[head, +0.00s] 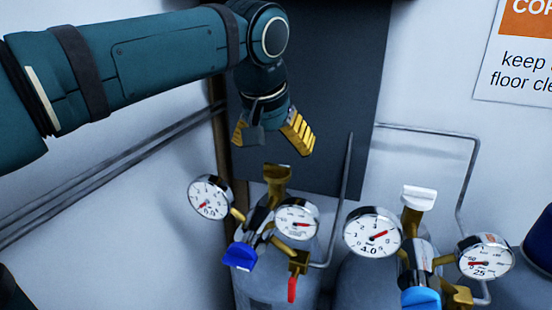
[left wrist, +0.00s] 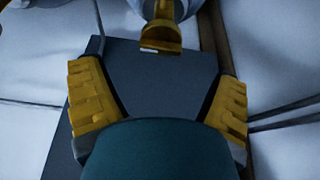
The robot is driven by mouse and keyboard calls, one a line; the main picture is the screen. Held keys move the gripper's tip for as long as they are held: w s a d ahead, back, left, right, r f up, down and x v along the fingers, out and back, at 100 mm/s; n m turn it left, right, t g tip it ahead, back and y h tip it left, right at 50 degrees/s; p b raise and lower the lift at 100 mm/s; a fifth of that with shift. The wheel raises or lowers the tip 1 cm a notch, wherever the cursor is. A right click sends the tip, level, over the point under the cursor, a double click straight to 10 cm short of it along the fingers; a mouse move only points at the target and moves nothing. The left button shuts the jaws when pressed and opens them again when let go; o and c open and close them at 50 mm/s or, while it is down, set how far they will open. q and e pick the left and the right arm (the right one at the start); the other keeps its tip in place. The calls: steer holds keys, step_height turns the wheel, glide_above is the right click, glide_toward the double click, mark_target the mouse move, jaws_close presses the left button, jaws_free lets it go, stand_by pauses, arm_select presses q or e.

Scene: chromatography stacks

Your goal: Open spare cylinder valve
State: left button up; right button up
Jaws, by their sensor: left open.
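Two gas cylinders with regulators stand side by side; I cannot tell from labels which is the spare. The left cylinder (head: 275,288) has a brass valve top (head: 278,178), two round gauges, a dark blue knob (head: 240,256) and a red lever (head: 292,288). The right cylinder's valve has a white handle (head: 419,197), with a light blue knob (head: 421,298) below. My left gripper (head: 271,138) is open and empty, just above the left brass valve top, apart from it. In the left wrist view, the brass valve top (left wrist: 161,38) shows beyond the spread fingers (left wrist: 158,85).
A dark grey panel (head: 335,90) is on the wall behind the gripper. Thin metal pipes (head: 350,170) run up beside the cylinders. Gauges (head: 210,197) stick out on both sides of the left valve. A sign (head: 520,60) hangs at upper right.

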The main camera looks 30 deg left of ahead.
arm_select(q)
steer(key=v, duration=0.6)
steer(key=shift+s+r, duration=0.25)
steer(key=shift+r, duration=0.05)
steer(key=shift+f, duration=0.1)
